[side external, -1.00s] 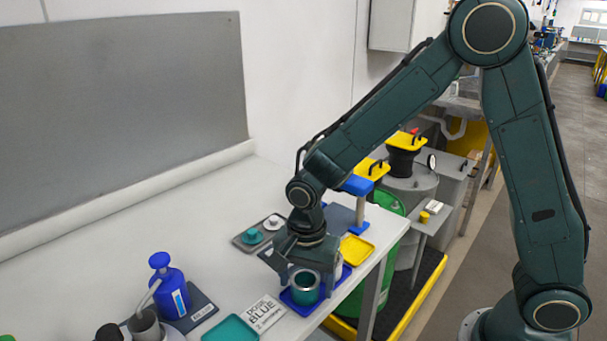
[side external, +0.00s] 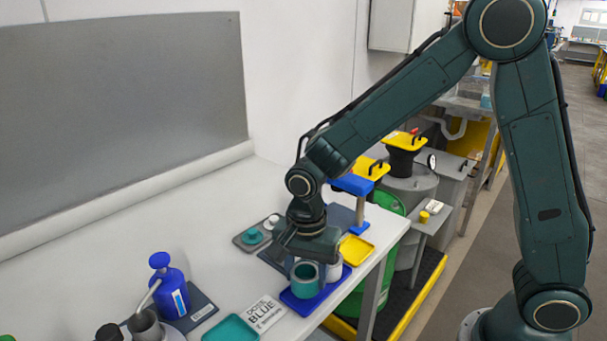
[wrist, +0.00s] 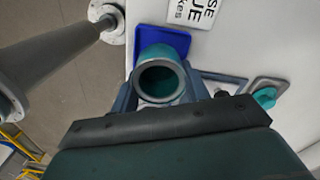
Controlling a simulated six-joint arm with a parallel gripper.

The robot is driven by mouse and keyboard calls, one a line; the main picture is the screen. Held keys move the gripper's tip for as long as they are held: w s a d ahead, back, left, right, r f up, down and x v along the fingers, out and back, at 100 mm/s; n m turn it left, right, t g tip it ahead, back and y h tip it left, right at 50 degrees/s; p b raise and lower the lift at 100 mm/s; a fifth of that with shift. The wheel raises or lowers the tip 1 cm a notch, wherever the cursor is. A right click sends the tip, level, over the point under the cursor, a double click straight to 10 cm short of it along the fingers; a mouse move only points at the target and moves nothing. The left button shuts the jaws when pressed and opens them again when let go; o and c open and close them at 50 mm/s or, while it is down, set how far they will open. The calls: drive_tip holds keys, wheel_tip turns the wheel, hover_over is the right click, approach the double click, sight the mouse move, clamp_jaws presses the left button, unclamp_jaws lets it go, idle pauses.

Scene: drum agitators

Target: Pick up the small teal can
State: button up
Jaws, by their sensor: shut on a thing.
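The small teal can (side external: 304,281) is open-topped with a grey rim and stands upright in my gripper. My gripper (side external: 307,262) is shut on it, low over the blue tray (side external: 331,284). The can appears slightly raised above the tray, though a gap under it is hard to make out. In the wrist view the can (wrist: 160,80) sits between the fingers, with its open mouth facing the camera and the blue tray (wrist: 176,38) behind it. A white can (side external: 335,268) stands beside it on the tray, partly hidden.
A teal tray (side external: 230,329) and a printed card (side external: 264,313) lie in front. A yellow tray (side external: 356,248) and a blue-topped stand (side external: 350,184) are behind. A blue bottle (side external: 170,288) stands at left. The table's edge runs close on the right.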

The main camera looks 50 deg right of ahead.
wheel_tip(320, 180, up, 18)
idle(0.5)
idle(0.5)
drive_tip(key=w+d+f+m, duration=0.3)
drive_tip(key=w+d+f, duration=0.7)
drive_tip(key=d+f, duration=0.2)
drive_tip(key=shift+w+d, duration=0.2)
drive_tip(key=shift+d, duration=0.7)
drive_tip(key=shift+f, duration=0.15)
drive_tip(key=shift+f, duration=2.9)
drive_tip(key=shift+f, duration=0.4)
